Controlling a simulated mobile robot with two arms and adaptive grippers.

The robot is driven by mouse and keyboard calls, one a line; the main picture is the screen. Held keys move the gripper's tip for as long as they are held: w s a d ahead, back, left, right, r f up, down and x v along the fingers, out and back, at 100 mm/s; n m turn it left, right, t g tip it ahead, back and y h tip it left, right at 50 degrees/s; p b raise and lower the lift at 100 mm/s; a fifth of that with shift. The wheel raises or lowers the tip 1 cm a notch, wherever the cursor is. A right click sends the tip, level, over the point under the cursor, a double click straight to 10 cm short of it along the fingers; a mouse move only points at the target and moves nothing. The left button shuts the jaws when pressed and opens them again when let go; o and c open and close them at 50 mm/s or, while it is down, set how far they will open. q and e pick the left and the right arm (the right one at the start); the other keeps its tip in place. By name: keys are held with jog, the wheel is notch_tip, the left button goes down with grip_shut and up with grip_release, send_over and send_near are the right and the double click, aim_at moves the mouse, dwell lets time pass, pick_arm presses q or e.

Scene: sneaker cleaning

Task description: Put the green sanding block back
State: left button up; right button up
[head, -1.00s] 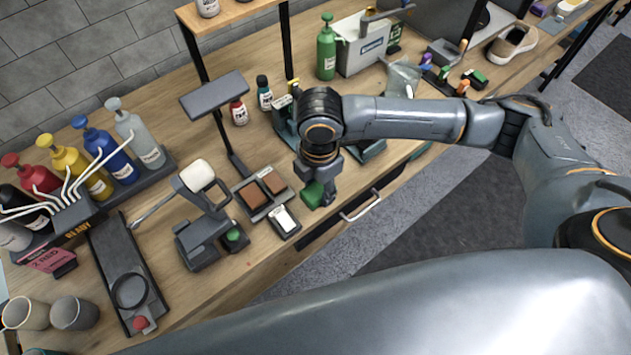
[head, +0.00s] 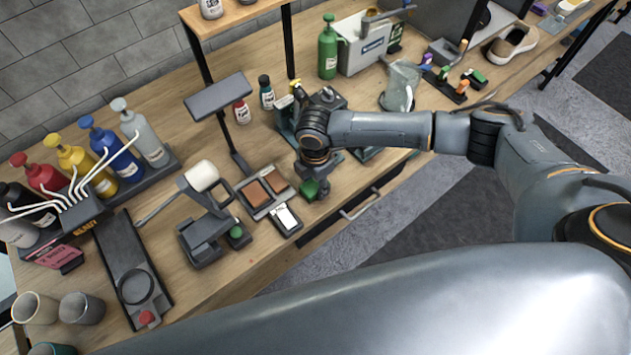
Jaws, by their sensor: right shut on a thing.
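The green sanding block (head: 310,189) is held in my right gripper (head: 314,188), which points down near the front edge of the table. The gripper and block are just right of a dark tray (head: 247,203) with two brown blocks (head: 264,187) in it. A small dark holder with a white pad (head: 286,218) sits in front of that tray, left of the gripper. The fingertips are small and partly hidden by the block. I cannot tell whether the block touches the table. My left gripper is not in view.
A lever device (head: 207,225) with a white roller stands left of the tray. A lamp-like stand (head: 219,97) rises behind it. Pump bottles (head: 104,150) line the back left. A drawer handle (head: 362,205) juts from the front edge.

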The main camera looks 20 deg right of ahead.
aim_at(315, 184)
jog(key=shift+f, duration=0.1)
jog(key=o, duration=1.2)
jog(key=shift+r, duration=0.25)
notch_tip(315, 184, up, 12)
jog(key=shift+f+b, duration=0.1)
jog(key=shift+b, duration=0.8)
